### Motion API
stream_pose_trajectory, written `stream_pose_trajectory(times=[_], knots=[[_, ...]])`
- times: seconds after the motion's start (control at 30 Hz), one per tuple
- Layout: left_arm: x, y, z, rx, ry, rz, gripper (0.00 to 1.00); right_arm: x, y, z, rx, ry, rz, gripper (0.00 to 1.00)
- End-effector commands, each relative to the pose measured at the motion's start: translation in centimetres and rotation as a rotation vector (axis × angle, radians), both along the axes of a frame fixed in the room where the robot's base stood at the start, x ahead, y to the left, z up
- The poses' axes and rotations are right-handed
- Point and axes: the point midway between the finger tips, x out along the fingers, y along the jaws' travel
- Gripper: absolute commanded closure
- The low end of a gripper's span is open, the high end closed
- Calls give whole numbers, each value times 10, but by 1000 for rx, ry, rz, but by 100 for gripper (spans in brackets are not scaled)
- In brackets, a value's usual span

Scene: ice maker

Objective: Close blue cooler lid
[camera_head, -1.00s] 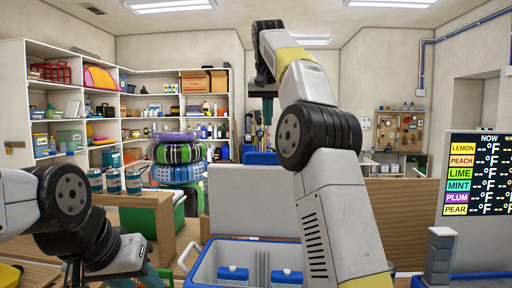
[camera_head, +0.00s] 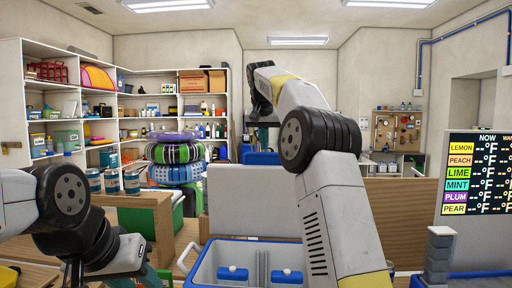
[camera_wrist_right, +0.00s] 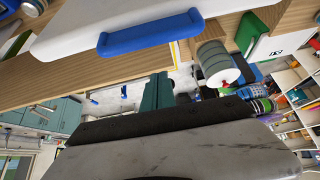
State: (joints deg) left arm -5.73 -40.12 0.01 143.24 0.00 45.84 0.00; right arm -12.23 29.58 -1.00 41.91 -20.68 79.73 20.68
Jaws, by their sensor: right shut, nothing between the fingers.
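The cooler (camera_head: 205,266) is an open light-grey box with blue trim at the bottom of the head view. Its pale lid (camera_head: 240,200) stands raised at the back. In the right wrist view, the lid's pale panel (camera_wrist_right: 75,35) has a blue latch (camera_wrist_right: 150,32) on its edge. My right arm reaches over the cooler. Its gripper (camera_head: 262,132) points down near the lid's top edge, and its teal fingers (camera_wrist_right: 157,92) are shut and empty, apart from the latch. My left gripper (camera_head: 152,276) is low at left, mostly cut off, so its jaws cannot be judged.
Blue-capped containers (camera_head: 233,274) sit inside the cooler. A wooden counter with several cans (camera_head: 132,182) stands at left, before stacked swim rings (camera_head: 178,160) and shelves. A grey stacked post (camera_head: 438,255) and a flavour screen (camera_head: 480,172) are at right.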

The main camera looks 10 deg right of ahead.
Motion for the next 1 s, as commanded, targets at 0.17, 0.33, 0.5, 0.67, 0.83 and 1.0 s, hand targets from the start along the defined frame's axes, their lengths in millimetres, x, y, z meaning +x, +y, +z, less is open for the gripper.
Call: stream_pose_trajectory(times=[0.17, 0.33, 0.5, 0.67, 0.83, 1.0], knots=[[0, 0, 0, 0, 0, 0, 64, -20, 5, -1, 0, -1, 2, 100], [0, 0, 0, 0, 0, 0, 64, -33, 8, -4, 1, -1, 2, 100], [0, 0, 0, 0, 0, 0, 64, -39, 10, -6, 0, 0, 1, 100], [0, 0, 0, 0, 0, 0, 64, -39, 10, -6, 1, -1, 1, 100], [0, 0, 0, 0, 0, 0, 64, -39, 10, -6, 1, -1, 1, 100], [0, 0, 0, 0, 0, 0, 64, -41, 13, -6, -2, -12, 1, 100]])
